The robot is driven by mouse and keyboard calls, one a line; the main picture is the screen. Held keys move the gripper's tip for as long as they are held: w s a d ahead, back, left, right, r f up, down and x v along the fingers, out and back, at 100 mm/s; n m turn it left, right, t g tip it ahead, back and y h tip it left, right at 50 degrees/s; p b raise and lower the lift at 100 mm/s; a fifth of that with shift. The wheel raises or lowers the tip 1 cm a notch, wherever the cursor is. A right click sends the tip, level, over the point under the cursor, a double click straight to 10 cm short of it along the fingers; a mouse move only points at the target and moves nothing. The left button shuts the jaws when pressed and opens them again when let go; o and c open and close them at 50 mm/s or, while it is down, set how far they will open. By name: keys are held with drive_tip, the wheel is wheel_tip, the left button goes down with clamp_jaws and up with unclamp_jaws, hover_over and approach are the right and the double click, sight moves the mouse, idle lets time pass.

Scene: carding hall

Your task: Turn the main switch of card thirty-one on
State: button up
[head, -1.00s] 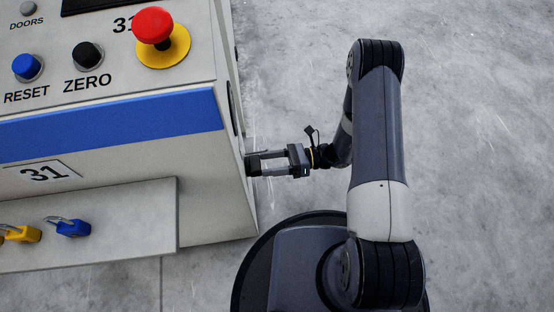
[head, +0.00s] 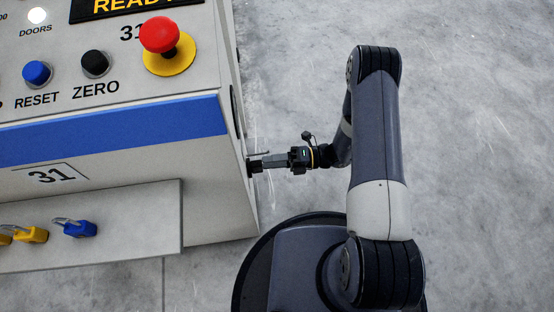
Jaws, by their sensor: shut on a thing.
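Card thirty-one is the pale cabinet (head: 215,205) at the left, with "31" on a plate on its front. Its main switch (head: 253,167) is a small dark part on the right side wall, seen edge-on and mostly hidden by the fingers. My gripper (head: 262,164) reaches it from the right and is shut on it, with the jaws turned so one finger lies over the other. The display (head: 130,6) at the top edge shows yellow letters, "READY" as far as visible. The doors lamp (head: 37,16) is lit white.
A red mushroom button (head: 160,35) on a yellow disc, a black zero button (head: 95,63) and a blue reset button (head: 37,73) sit on the sloped panel. The concrete floor (head: 480,150) at right is clear.

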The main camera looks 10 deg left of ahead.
drive_tip(key=shift+s+a+m, duration=0.2)
drive_tip(key=shift+a+m, duration=0.6)
drive_tip(key=shift+m, duration=0.2)
drive_tip(key=o, duration=0.8)
drive_tip(key=shift+o, duration=0.5)
drive_tip(key=shift+w+d+p, duration=0.15)
drive_tip(key=shift+d+p, duration=0.25)
drive_tip(key=shift+d, duration=0.25)
drive_tip(key=o, duration=0.7)
drive_tip(key=shift+p+v, duration=0.3)
drive_tip(key=shift+v, duration=0.9)
drive_tip(key=shift+c, duration=0.2)
drive_tip(key=p+v, duration=0.1)
drive_tip(key=v, duration=0.7)
drive_tip(key=shift+d+m, duration=0.3)
drive_tip(key=shift+d, duration=0.1)
drive_tip(key=shift+f, duration=0.1)
